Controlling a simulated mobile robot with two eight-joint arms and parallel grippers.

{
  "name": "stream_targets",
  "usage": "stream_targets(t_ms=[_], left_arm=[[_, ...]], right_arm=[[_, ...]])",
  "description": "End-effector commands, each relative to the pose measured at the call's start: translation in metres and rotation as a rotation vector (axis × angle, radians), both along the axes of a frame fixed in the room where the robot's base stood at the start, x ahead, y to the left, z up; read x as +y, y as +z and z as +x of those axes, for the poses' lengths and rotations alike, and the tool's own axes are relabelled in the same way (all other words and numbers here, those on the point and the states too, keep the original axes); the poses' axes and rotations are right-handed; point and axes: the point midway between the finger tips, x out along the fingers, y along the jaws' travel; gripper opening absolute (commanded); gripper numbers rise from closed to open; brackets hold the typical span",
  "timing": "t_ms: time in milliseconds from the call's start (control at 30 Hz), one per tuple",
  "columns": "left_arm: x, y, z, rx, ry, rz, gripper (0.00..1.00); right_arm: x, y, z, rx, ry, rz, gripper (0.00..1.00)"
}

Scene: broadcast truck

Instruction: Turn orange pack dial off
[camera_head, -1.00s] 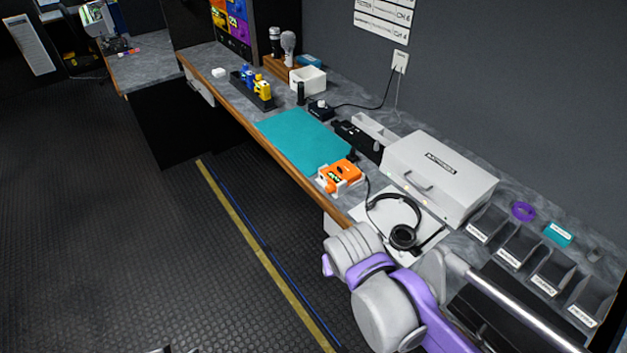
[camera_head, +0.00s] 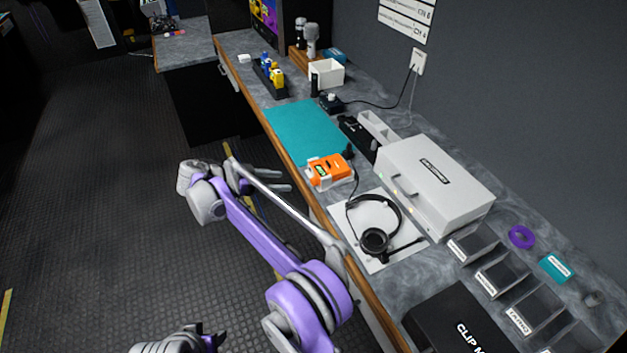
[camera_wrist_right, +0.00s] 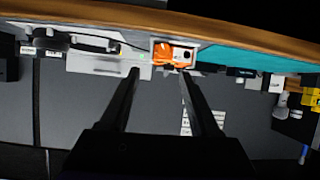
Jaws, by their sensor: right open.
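The orange pack (camera_head: 326,167) sits in a white holder at the front edge of the counter, between the teal mat and the headset. A small dark knob-like part (camera_head: 348,152) shows at its far right corner; I cannot tell whether it is the dial or how it is set. My right gripper (camera_head: 289,181) is open and empty, out over the counter's front edge, to the left of the pack and apart from it. In the right wrist view the orange pack (camera_wrist_right: 174,53) appears beyond the open right gripper (camera_wrist_right: 159,71), between and past its fingers.
A headset (camera_head: 374,236) lies on a white sheet near the pack. A white case (camera_head: 430,190) stands behind it. The teal mat (camera_head: 300,130) is clear. A black box (camera_head: 455,325) and several bins stand at the right. The floor aisle is free.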

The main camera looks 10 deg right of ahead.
Motion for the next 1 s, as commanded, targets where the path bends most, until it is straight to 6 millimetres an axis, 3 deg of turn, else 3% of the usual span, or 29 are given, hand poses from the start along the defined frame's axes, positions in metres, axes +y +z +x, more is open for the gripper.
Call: stream_targets(t_ms=[100, 267, 700, 1000], left_arm=[[0.000, -0.001, 0.000, 0.001, 0.000, 0.000, 0.50], [0.000, -0.002, -0.001, 0.001, 0.000, 0.000, 0.50], [0.000, -0.001, -0.001, 0.001, 0.000, 0.000, 0.50], [0.000, -0.001, 0.000, 0.000, 0.000, 0.000, 0.50]], right_arm=[[0.018, -0.009, 0.001, -0.079, -0.028, -0.024, 0.63], [0.019, -0.014, 0.002, -0.117, -0.044, -0.036, 0.63], [-0.048, -0.043, 0.025, -0.116, -0.046, -0.035, 0.63], [-0.070, -0.053, 0.034, -0.116, -0.043, -0.034, 0.63]])
